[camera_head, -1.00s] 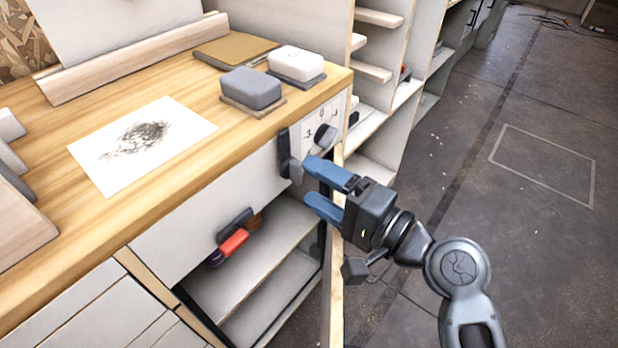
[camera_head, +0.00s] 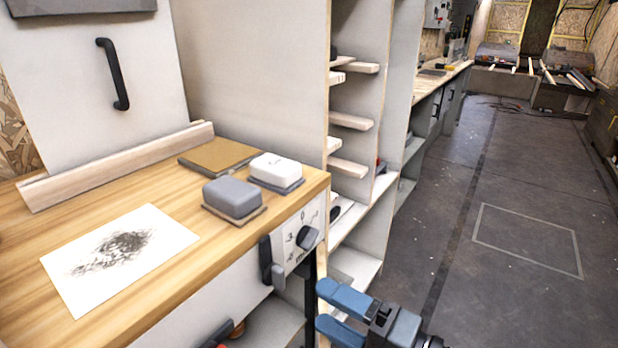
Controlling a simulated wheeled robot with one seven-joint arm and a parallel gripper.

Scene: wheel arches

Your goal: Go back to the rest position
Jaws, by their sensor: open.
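My gripper (camera_head: 322,308) is at the bottom centre-right of the head view, with two blue fingers pointing left. The fingers are apart and nothing shows between them. They are just right of the workbench's front corner, near the dark handle (camera_head: 270,262) and the dark knob (camera_head: 307,238) on the bench's front panel. Whether the fingers touch anything there cannot be told. The rest of my arm is cut off by the bottom edge.
The wooden worktop (camera_head: 185,255) holds a grey box (camera_head: 232,197), a white box (camera_head: 276,169), a brown board (camera_head: 220,155) and a paper with a dark drawing (camera_head: 118,255). Shelves (camera_head: 355,120) stand behind. The floor (camera_head: 480,200) on the right is open.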

